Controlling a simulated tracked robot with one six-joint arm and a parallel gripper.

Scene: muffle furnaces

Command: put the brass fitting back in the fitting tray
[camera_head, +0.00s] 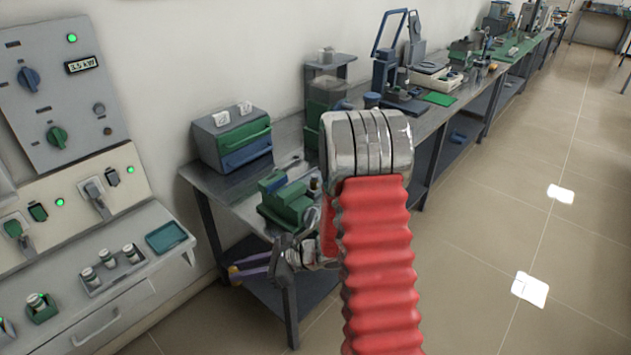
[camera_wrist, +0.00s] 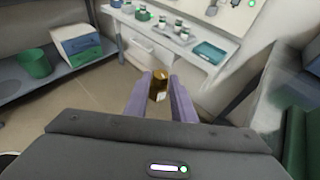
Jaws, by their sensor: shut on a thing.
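A small brass fitting (camera_wrist: 159,86) is between the two purple fingers of my gripper (camera_wrist: 161,77) in the wrist view. My gripper is shut on it. In the head view my gripper (camera_head: 236,268) is in front of the left bench, and a yellowish bit shows at its fingertips. An empty teal tray (camera_head: 166,238) lies on the ledge of the furnace cabinet, left of my gripper; it also shows in the wrist view (camera_wrist: 210,52). I cannot tell for sure whether it is the fitting tray. The fitting is apart from it.
A grey rack (camera_head: 93,288) with several capped vials and a green holder (camera_head: 42,314) stand on the same ledge. The bench (camera_head: 222,190) carries a green-and-blue drawer box (camera_head: 235,138) and a green vise-like device (camera_head: 285,205).

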